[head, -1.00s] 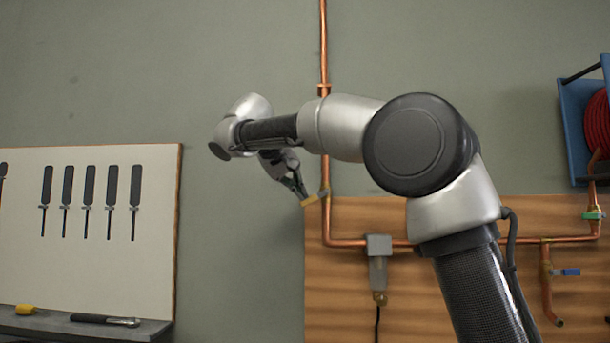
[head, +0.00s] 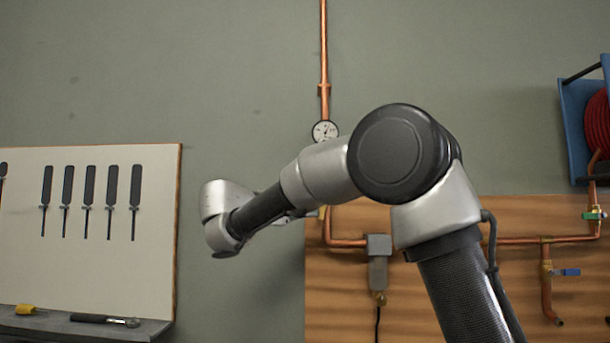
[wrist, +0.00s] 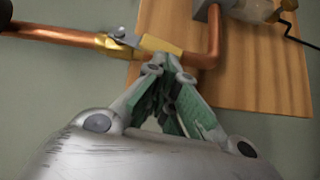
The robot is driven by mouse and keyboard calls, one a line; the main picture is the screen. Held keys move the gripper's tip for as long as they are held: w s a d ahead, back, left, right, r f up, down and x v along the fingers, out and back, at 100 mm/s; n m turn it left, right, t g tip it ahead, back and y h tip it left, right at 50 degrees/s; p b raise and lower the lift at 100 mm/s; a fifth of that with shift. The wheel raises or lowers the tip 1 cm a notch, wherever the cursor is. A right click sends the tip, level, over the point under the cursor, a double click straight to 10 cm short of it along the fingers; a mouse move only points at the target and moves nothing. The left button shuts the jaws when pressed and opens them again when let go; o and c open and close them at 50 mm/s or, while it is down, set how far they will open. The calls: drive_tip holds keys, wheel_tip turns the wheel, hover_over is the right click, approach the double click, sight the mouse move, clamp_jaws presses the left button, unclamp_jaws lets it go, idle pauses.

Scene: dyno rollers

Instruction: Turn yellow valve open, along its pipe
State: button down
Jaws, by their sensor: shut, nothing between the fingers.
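The yellow valve handle (wrist: 161,44) shows in the wrist view on a brass valve body (wrist: 112,43) on the copper pipe (wrist: 60,34). The handle lies close to the pipe's line, slightly angled at most. In the head view a small bit of the yellow handle (head: 322,212) shows beside the upright pipe, partly behind my arm. My gripper (wrist: 166,64) is shut and empty, its fingertips right at the handle's edge, seemingly touching it; contact is hard to confirm. In the head view my gripper is mostly hidden behind my arm.
A pressure gauge (head: 324,131) sits on the pipe above. A grey box fitting (head: 379,245), a blue-handled valve (head: 566,272) and a green-handled valve (head: 594,216) are to the right. A tool board (head: 90,265) hangs left. The wall between board and wooden panel (head: 450,310) is clear.

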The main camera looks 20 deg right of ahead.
drive_tip(key=shift+s+d+f, duration=0.1)
drive_tip(key=shift+d+f, duration=0.15)
drive_tip(key=shift+d, duration=0.05)
drive_tip(key=shift+d+f, duration=0.1)
drive_tip(key=shift+f, duration=0.05)
idle(0.6)
drive_tip(key=v, duration=1.2)
